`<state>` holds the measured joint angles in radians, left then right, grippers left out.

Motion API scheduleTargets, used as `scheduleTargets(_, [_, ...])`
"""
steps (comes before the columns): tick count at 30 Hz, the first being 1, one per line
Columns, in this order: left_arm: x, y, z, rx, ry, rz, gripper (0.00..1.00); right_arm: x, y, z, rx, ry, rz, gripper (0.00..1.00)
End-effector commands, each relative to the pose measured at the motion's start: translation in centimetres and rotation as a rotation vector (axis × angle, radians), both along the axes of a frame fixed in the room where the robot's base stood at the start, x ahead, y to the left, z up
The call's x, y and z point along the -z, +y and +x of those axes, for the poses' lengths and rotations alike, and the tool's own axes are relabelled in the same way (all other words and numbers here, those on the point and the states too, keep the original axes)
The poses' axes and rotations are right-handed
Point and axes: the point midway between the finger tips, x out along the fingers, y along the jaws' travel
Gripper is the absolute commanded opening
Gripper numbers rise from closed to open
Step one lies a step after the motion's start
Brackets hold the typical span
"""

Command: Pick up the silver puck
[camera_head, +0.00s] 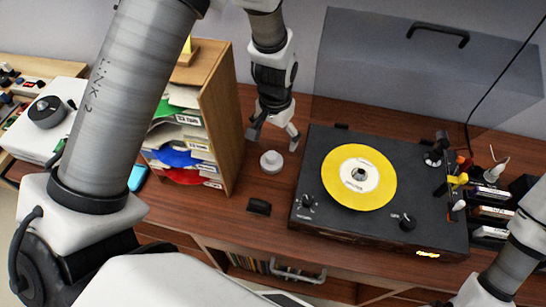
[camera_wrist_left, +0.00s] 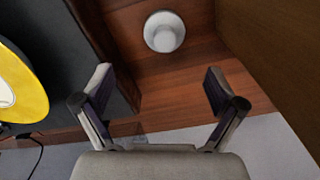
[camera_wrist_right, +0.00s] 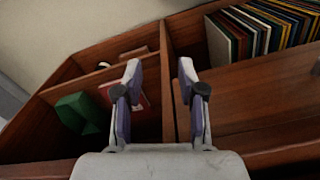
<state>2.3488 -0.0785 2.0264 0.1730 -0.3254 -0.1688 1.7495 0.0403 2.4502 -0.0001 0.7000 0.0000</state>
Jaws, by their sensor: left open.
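The silver puck (camera_head: 271,162) is a small round piece with a raised knob on top. It stands upright on the wooden tabletop between the paper shelf and the turntable. It also shows at the top of the left wrist view (camera_wrist_left: 164,32). My left gripper (camera_head: 273,139) is open and empty, pointing down just behind the puck and apart from it. In the left wrist view its fingers (camera_wrist_left: 158,80) are spread, with the puck beyond the tips. My right gripper (camera_wrist_right: 160,68) has its fingers apart with nothing between them, over the cabinet shelves; the head view does not show it.
The black turntable (camera_head: 294,212) with a yellow record (camera_head: 337,188) is right of the puck. The wooden paper shelf (camera_head: 222,120) stands close on the left. A small black block (camera_head: 259,206) lies in front. Record sleeves (camera_wrist_right: 260,35) fill a cabinet compartment.

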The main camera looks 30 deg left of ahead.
Motion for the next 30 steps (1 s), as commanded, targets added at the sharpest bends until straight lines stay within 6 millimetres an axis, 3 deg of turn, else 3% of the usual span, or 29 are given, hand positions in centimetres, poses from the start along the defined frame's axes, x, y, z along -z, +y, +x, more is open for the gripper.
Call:
scheduleTargets(1, [1.2,0.0,0.0,0.000,0.000,0.000,0.95,1.2,0.0,0.0,0.000,0.000,0.000,0.40])
scheduleTargets(3, [1.8,0.0,0.0,0.000,0.001,0.000,0.95,1.6,0.0,0.0,0.000,0.000,0.000,0.40])
scheduleTargets(11, [4.6,0.1,-0.4,0.000,0.004,-0.001,0.95,0.7,0.0,0.0,0.000,-0.001,0.000,0.40])
scheduleTargets(18, [8.6,0.3,-1.2,0.000,0.003,0.000,0.95,-0.2,0.0,0.0,0.000,-0.001,0.000,0.40])
scheduleTargets(26, [9.3,0.3,-1.1,-0.001,0.000,0.000,0.95,-0.1,0.0,0.0,0.000,-0.001,0.000,0.40])
scheduleTargets(30, [9.3,0.3,-1.1,-0.001,0.000,0.000,0.45,-0.1,0.0,0.0,0.000,-0.001,0.000,0.40])
